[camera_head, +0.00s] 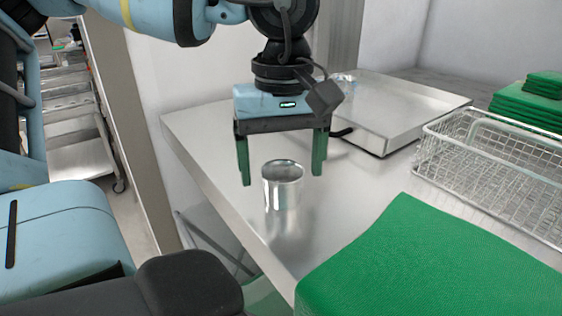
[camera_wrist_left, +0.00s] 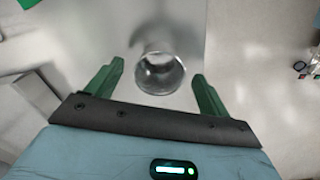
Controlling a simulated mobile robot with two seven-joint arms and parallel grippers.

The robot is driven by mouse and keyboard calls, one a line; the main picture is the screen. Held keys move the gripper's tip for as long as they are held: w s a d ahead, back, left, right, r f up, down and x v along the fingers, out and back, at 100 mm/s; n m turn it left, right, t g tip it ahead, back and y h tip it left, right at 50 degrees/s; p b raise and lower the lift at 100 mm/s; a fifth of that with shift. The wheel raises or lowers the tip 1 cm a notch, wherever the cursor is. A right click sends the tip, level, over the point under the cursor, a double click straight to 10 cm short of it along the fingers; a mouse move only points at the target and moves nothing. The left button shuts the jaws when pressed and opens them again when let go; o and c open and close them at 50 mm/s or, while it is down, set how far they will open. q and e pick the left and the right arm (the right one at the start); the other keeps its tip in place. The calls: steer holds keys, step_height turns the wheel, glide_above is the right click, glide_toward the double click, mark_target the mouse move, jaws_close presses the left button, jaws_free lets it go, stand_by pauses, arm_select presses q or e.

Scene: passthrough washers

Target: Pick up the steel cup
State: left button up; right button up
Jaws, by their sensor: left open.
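The steel cup (camera_head: 282,190) stands upright on the steel table, near its left edge. It also shows from above in the left wrist view (camera_wrist_left: 160,74), with its round open rim towards the camera. My left gripper (camera_head: 281,180) is open above the cup, with its two green fingers pointing down. In the left wrist view the cup lies between the fingertips (camera_wrist_left: 158,74), with a gap on each side; whether the tips reach below the rim I cannot tell. My right gripper is not in view.
A steel tray-like box (camera_head: 385,105) stands behind the gripper. A wire basket (camera_head: 490,165) and stacked green cloths (camera_head: 535,100) are at the right. A large green cloth (camera_head: 430,260) covers the front right. The table (camera_head: 215,150) is bare around the cup; its left edge is close.

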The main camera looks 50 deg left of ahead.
arm_select(q)
steer(key=shift+f, duration=1.1)
steer(key=c, duration=1.1)
steer(key=shift+o, duration=0.2)
steer(key=shift+r, duration=0.1)
step_height(320, 180, up, 18)
